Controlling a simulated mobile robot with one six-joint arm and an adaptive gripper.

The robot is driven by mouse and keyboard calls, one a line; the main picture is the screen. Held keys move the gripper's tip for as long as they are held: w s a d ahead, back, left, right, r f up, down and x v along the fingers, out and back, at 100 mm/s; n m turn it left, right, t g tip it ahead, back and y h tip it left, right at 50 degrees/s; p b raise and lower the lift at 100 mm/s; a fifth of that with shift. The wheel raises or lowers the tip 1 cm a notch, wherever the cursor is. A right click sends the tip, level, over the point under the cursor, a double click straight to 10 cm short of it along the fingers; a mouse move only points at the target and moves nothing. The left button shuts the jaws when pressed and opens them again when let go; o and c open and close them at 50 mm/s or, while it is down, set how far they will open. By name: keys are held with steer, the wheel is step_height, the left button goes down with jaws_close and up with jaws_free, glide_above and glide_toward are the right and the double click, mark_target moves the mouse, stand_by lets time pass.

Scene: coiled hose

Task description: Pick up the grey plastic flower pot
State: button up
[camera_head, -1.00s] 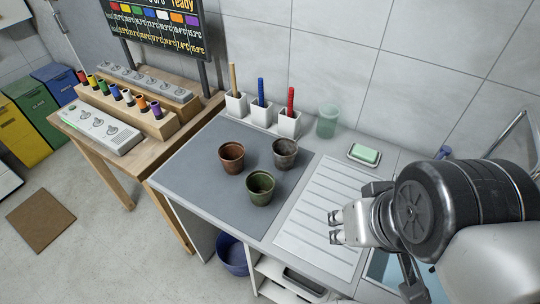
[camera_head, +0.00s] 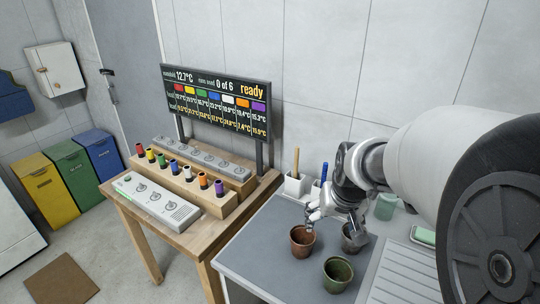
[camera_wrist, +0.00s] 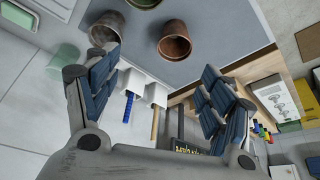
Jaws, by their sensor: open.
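The grey flower pot (camera_head: 352,240) stands on the dark mat, partly hidden behind my gripper in the head view. In the wrist view the grey pot (camera_wrist: 104,27) is at the top left, partly covered by a finger. A terracotta pot (camera_head: 302,244) stands to its left and a green pot (camera_head: 338,275) in front; the terracotta one also shows in the wrist view (camera_wrist: 174,42). My gripper (camera_head: 332,226) is open and empty, above the back of the mat by the pots. Its spread fingers (camera_wrist: 160,75) show in the wrist view with nothing between them touched.
White holders (camera_head: 296,186) with a wooden-handled and a blue-handled tool stand against the wall behind the pots. A greenish cup (camera_head: 386,206) and a soap dish (camera_head: 423,236) are to the right. A wooden table (camera_head: 250,200) with a display board (camera_head: 215,98) is at the left.

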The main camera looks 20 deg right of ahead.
steer(key=shift+o, duration=0.7)
steer(key=w+d+f+m+p, duration=0.1)
steer(key=w+d+f, duration=0.3)
steer(key=d+f, duration=0.5)
steer(key=d+m, duration=0.1)
steer(key=d, duration=0.3)
steer(key=shift+g+h, duration=0.3)
steer(key=shift+h, duration=0.1)
steer(key=b+x, duration=0.2)
steer(key=x, duration=0.9)
steer(key=shift+d, duration=0.1)
steer(key=x, duration=0.2)
steer(key=b+x, duration=0.1)
steer(key=x, duration=0.1)
steer(key=b+x, duration=0.1)
steer(key=x, duration=0.1)
steer(key=shift+w+d, duration=0.35)
steer(key=shift+d, duration=0.05)
steer(key=shift+c, duration=0.2)
steer(key=c, duration=1)
steer(key=shift+r, duration=0.1)
